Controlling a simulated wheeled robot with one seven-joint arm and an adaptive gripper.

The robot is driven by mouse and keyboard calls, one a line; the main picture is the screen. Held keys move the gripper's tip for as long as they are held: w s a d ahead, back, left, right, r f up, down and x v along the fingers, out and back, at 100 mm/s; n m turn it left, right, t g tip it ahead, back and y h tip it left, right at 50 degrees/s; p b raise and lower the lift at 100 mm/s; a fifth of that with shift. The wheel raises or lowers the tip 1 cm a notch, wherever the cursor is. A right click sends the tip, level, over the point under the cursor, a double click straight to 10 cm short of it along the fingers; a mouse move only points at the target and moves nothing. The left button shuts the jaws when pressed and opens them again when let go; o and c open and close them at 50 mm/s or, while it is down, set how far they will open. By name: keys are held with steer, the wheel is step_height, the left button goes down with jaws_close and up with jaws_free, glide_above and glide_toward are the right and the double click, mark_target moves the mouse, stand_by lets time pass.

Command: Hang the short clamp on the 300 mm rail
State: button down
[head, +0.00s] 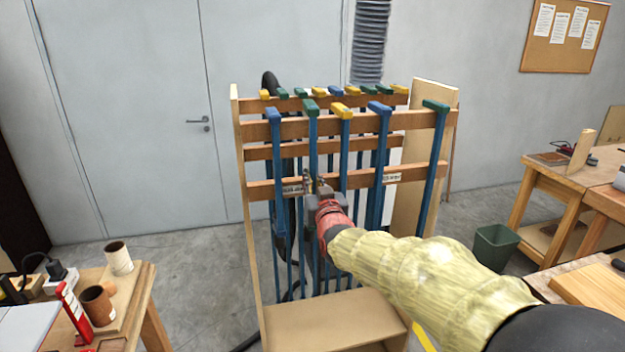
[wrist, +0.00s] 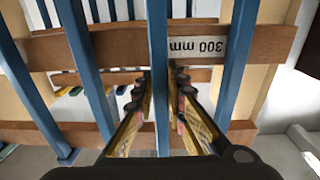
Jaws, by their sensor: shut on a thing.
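My gripper (head: 317,184) is at the front of the wooden rack, shut on the upright blue bar of a clamp with a green head (head: 310,105). In the wrist view this bar (wrist: 158,45) runs between my gripper's fingers (wrist: 163,80). The green head is at the upper front rail (head: 290,130); I cannot tell whether it bears on it. The 300 mm label (wrist: 210,46) is on a wooden rail (wrist: 125,46), just beside the held bar. This lower rail also shows in the head view (head: 261,189). My gripper partly hides the bar's lower part.
Blue-barred clamps stand close on both sides, with a blue head (head: 273,114) left and a yellow head (head: 343,110) right. More clamps hang on the back rail. A workbench (head: 140,300) is at left, a bin (head: 495,243) at right.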

step_height(320, 180, down, 2)
steer(key=shift+w+d, duration=0.1)
steer(key=c, duration=2.1)
jaws_free()
steer(key=o, duration=0.4)
steer(key=shift+w+f, duration=0.25)
steer(key=shift+c, duration=0.2)
steer(key=shift+f, duration=0.15)
steer(key=shift+s+f, duration=0.1)
steer(key=shift+s, duration=0.25)
steer(key=r+v, duration=0.2)
steer(key=v, duration=0.9)
steer(key=shift+r, duration=0.2)
steer(key=shift+s, duration=0.1)
steer(key=shift+s, duration=0.1)
steer(key=shift+b+v, duration=0.65)
steer(key=shift+v, duration=2.25)
